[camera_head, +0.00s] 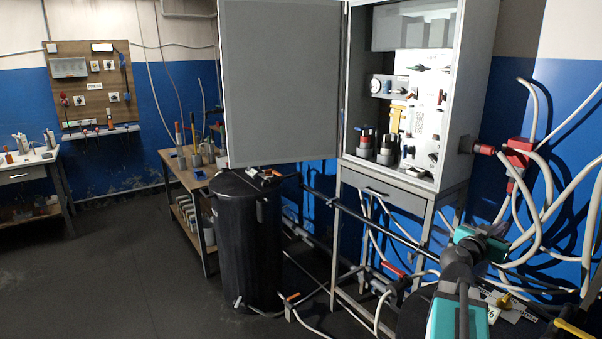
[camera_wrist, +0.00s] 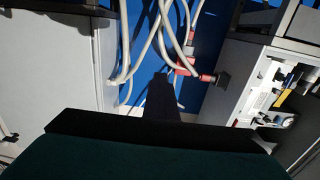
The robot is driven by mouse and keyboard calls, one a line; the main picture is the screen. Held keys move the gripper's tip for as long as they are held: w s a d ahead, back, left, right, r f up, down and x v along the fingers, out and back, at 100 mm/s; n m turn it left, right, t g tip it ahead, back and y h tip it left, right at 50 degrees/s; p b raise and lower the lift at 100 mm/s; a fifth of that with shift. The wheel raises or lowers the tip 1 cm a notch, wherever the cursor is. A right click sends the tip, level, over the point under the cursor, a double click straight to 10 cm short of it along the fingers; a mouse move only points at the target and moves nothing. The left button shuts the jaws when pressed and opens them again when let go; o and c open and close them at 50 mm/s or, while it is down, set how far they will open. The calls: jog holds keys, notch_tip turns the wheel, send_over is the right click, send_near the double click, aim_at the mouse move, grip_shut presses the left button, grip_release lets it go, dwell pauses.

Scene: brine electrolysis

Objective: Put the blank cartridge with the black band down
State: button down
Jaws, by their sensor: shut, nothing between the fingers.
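My gripper (camera_wrist: 160,92) shows in the wrist view as a dark narrow shape beyond the wide black bar of my wrist. It is shut and empty, pointing toward hoses and a blue wall. In the head view my teal and grey arm is at the lower right, and I cannot make out the fingertips there. I cannot pick out a blank cartridge with a black band in either view. Dark cylinders with red parts (camera_head: 385,150) stand on the floor of the open cabinet (camera_head: 391,178); they are too small to identify. The cabinet also shows tilted at the right of the wrist view (camera_wrist: 232,92).
The grey cabinet door (camera_head: 280,85) stands open to the left. Below it are a black drum (camera_head: 245,240) and a wooden workbench (camera_head: 180,162) with several items. Pale hoses (camera_head: 545,215) and red fittings (camera_head: 518,155) crowd the right. The floor at left (camera_head: 110,270) is clear.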

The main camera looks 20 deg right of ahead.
notch_tip(320, 180, down, 6)
jog(key=b, duration=0.2)
jog(key=shift+a, duration=0.4)
jog(key=shift+s, duration=0.25)
dwell(0.5)
